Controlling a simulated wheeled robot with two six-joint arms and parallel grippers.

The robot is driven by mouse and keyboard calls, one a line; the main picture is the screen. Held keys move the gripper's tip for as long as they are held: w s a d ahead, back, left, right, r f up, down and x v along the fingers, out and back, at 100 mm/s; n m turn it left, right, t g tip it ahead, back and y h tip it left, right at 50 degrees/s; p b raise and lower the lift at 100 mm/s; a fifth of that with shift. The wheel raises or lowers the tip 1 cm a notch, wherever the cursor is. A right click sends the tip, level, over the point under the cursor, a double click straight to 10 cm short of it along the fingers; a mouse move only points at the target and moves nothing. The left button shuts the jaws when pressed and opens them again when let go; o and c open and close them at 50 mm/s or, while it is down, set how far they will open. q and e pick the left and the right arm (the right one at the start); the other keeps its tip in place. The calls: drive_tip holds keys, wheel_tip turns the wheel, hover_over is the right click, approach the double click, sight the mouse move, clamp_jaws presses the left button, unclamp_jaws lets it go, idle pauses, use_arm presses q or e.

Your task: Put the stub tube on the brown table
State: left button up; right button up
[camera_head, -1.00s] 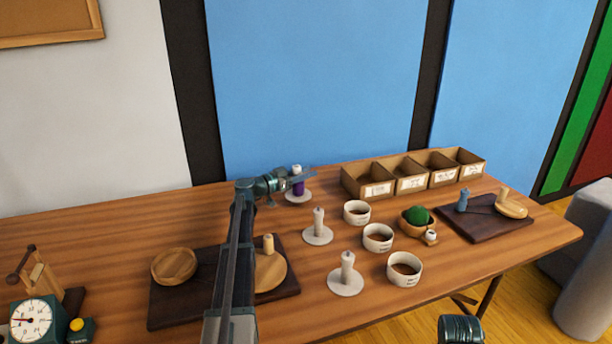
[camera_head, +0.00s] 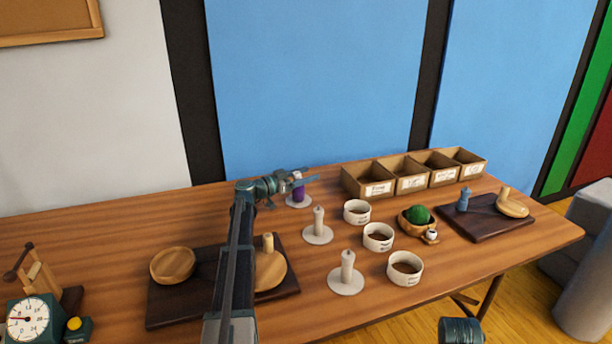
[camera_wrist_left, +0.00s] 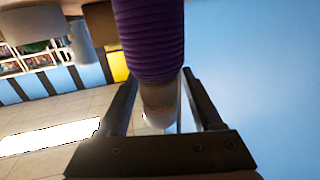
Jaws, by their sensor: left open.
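A tube wound with purple thread (camera_head: 298,190) stands on a round white base at the back of the table; I take it for the stub tube. My left gripper (camera_head: 308,178) is open around its upper part. In the left wrist view the purple tube (camera_wrist_left: 150,40) comes down from the top, its pale bare end between the two open fingers (camera_wrist_left: 162,108). I cannot tell if either finger touches it. The brown table (camera_head: 110,225) spans the head view. My right gripper is not in view.
Two pale tubes (camera_head: 319,222) on round white bases stand in front. White cups (camera_head: 377,238), a bowl with a green ball (camera_head: 418,216) and open boxes (camera_head: 380,188) are to the right. Dark boards (camera_head: 180,305) lie left and right. The table's back left is clear.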

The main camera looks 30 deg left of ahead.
use_arm(q)
drive_tip(key=shift+r+p, duration=0.25)
drive_tip(key=shift+p, duration=0.05)
drive_tip(key=shift+r+p, duration=0.45)
drive_tip(key=shift+r, duration=0.05)
drive_tip(key=v, duration=1.2)
drive_tip(key=shift+f, duration=0.2)
